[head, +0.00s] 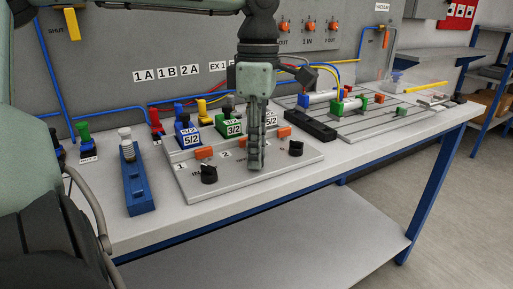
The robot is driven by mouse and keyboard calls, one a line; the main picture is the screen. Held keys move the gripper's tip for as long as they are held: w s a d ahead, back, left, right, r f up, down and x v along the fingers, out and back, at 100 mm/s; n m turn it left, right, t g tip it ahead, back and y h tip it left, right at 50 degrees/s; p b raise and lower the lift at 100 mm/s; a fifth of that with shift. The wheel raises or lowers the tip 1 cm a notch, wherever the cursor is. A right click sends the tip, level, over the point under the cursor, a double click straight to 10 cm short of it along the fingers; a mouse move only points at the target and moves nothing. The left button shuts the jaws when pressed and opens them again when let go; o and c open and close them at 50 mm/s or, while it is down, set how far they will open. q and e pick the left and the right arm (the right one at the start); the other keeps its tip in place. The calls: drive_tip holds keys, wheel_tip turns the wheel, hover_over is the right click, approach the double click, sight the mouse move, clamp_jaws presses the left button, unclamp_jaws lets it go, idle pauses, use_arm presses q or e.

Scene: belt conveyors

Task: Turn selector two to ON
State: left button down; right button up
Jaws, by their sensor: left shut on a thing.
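A light grey panel (232,186) on the bench carries a row of black selector knobs. Selector one (208,173) is by the label 1, and another black knob (296,148) is at the right end. The label 2 (225,155) shows just left of my left gripper (256,166). That gripper points straight down, its fingers shut at the place of selector two. Selector two itself is hidden by the fingers, so its pointer position cannot be read. My right gripper is not in view.
Blue and green valve blocks (186,133) stand behind the panel, with tubing beyond. A blue rail with a silver fitting (136,185) lies to the left. Cylinders (350,104) are on a slotted plate at right. The bench front edge is clear.

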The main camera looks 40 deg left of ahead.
use_arm(q)
drive_tip(key=shift+w+r, duration=0.1)
drive_tip(key=shift+r, duration=0.05)
idle(0.4)
drive_tip(key=c, duration=1.3)
unclamp_jaws()
drive_tip(key=r, duration=1.2)
drive_tip(key=shift+w+a, duration=0.2)
drive_tip(key=shift+w, duration=0.05)
drive_tip(key=shift+f, duration=0.15)
